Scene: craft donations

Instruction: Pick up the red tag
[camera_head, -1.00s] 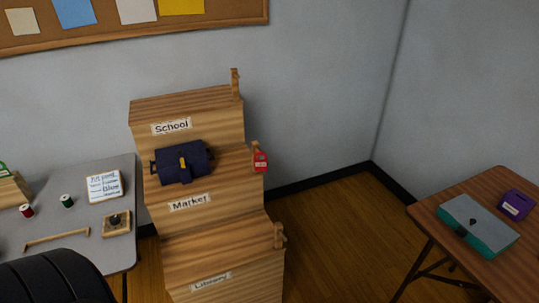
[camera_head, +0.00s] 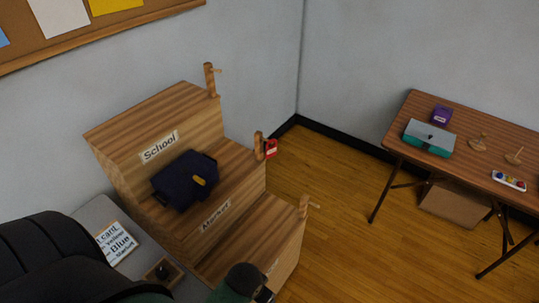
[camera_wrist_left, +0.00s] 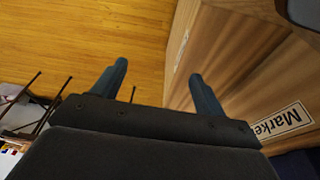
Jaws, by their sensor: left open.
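My right gripper is not in view.
A navy bag (camera_head: 185,180) sits on the Market step. Two other pegs stand at the top step (camera_head: 210,80) and lowest step (camera_head: 304,207). A brown table (camera_head: 400,118) with a teal case (camera_head: 429,139) stands right. Floor between is clear.

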